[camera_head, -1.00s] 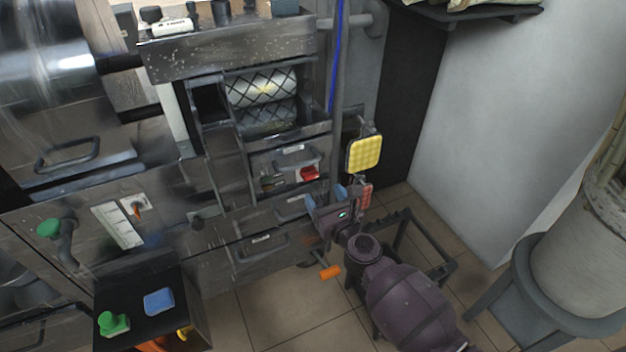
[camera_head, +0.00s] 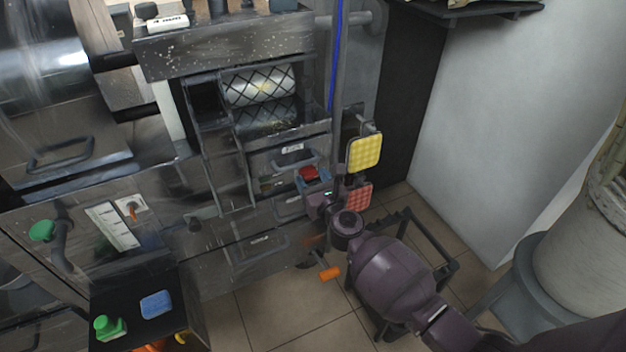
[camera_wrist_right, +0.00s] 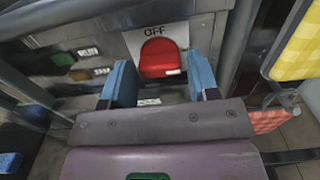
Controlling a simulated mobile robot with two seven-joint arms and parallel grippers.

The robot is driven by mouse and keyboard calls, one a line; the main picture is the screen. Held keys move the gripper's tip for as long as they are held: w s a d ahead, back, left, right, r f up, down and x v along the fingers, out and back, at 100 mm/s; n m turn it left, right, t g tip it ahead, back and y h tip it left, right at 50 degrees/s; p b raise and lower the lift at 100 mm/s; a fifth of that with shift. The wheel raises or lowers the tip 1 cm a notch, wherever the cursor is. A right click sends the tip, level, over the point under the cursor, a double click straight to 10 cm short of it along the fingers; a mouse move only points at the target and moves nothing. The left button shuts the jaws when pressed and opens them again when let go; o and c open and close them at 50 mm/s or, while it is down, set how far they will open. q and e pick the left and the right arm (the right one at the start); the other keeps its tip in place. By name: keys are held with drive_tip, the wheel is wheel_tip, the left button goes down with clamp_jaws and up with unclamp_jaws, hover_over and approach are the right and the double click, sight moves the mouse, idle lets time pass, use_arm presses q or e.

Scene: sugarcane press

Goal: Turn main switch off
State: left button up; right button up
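The main switch, a red rocker (camera_wrist_right: 160,58) on a pale plate marked OFF, is on the front of the press. In the head view its red part (camera_head: 308,173) shows just beyond my right gripper (camera_head: 313,180). In the right wrist view my right gripper (camera_wrist_right: 161,84) is open, with its two blue fingers apart. The red switch appears between and just ahead of the fingertips, and I cannot tell whether they touch it. My left gripper is in neither view.
A yellow checked pad (camera_head: 364,153) and a red checked pad (camera_head: 358,195) hang right of the gripper. An orange handle (camera_head: 329,273) sticks out below. A black metal frame (camera_head: 432,243) stands on the floor. A tray holds a blue sponge (camera_head: 156,304) and green bottle (camera_head: 109,327).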

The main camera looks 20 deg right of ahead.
drive_tip(key=c, duration=0.6)
